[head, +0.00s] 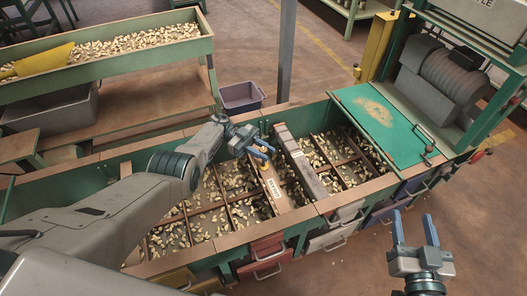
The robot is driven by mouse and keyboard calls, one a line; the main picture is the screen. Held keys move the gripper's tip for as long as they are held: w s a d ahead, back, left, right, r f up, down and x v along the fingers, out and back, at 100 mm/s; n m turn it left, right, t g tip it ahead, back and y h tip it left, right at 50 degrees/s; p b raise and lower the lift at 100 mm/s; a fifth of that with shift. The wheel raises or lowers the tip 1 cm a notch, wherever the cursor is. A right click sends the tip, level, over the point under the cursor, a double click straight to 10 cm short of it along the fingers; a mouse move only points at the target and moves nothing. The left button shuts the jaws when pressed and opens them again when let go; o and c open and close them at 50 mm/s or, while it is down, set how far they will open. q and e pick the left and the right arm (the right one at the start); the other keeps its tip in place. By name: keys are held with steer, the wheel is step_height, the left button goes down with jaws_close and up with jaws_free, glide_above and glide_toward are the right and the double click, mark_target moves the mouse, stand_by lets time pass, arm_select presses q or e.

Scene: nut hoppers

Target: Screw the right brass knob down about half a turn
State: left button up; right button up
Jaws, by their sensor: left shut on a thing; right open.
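My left gripper (261,149) reaches in from the left, over the far end of a wooden bar (271,185) with a white label. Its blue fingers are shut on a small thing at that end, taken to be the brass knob. The fingers hide most of it, so its turn and height cannot be told. My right gripper (415,230) is at the lower right, in front of the hopper bench, open and empty with its fingers pointing up.
The hopper bench (345,205) has compartments of scattered nuts and coloured drawers in front. A grey bar (300,165) lies across it, right of the wooden bar. A green board (385,115) and a machine (437,75) stand at the right end. A purple bin (241,96) is behind.

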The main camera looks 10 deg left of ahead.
arm_select(q)
steer(key=o, duration=1)
steer(key=shift+c, duration=0.2)
